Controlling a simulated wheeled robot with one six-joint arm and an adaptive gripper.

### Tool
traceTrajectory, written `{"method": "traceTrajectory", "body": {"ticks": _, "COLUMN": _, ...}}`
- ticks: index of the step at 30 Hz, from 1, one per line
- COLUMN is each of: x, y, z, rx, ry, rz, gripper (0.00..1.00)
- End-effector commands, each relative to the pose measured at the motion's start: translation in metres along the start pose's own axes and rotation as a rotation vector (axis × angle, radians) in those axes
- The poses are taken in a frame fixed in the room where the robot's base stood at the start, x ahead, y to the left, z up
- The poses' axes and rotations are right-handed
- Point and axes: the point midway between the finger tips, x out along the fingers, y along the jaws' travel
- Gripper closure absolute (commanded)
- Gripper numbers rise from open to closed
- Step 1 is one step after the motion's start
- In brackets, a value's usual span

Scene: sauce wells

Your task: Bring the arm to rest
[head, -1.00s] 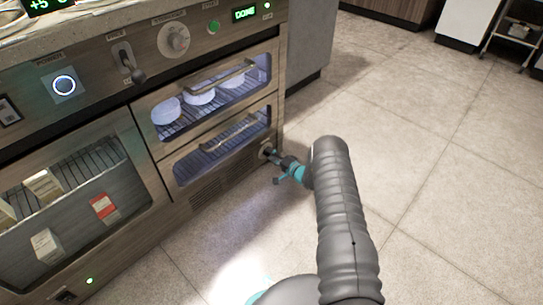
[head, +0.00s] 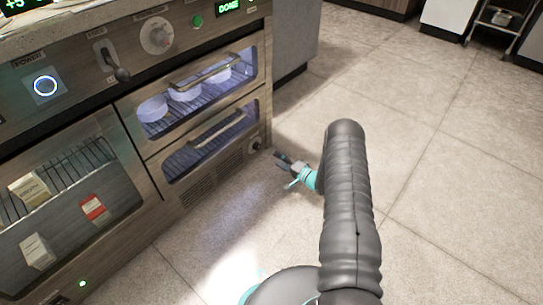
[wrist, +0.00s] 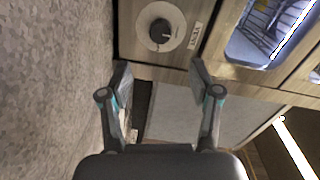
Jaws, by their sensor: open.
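My gripper (head: 283,160) is at the end of my grey arm, in front of the lower right corner of the steel appliance (head: 145,205). In the wrist view my gripper (wrist: 160,75) has its two fingers spread apart with nothing between them. A small dark knob on a pale round plate (wrist: 160,30) lies beyond the fingertips, apart from them. The same knob shows in the head view (head: 255,144), a short way left of the gripper.
Behind glass, the upper drawer (head: 205,85) holds white round bowls and the lower drawer (head: 215,140) shows an empty rack. The left compartment holds small cartons (head: 93,207). A lever (head: 115,65) sticks out of the panel. The tiled floor (head: 440,190) at right is clear.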

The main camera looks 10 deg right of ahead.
Motion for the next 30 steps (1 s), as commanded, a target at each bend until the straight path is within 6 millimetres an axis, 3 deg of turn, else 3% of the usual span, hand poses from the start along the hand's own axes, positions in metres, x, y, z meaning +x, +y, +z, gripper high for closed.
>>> {"method": "traceTrajectory", "body": {"ticks": 6, "x": -0.014, "y": 0.000, "z": 0.000, "rx": 0.001, "ry": 0.000, "rz": -0.001, "gripper": 0.37}}
{"method": "traceTrajectory", "body": {"ticks": 23, "x": -0.014, "y": -0.004, "z": 0.000, "rx": 0.000, "ry": -0.006, "rz": -0.002, "gripper": 0.37}}
{"method": "traceTrajectory", "body": {"ticks": 26, "x": -0.008, "y": -0.025, "z": -0.001, "rx": 0.000, "ry": -0.040, "rz": -0.007, "gripper": 0.37}}
{"method": "traceTrajectory", "body": {"ticks": 30, "x": 0.004, "y": -0.083, "z": 0.002, "rx": 0.003, "ry": -0.147, "rz": -0.012, "gripper": 0.37}}
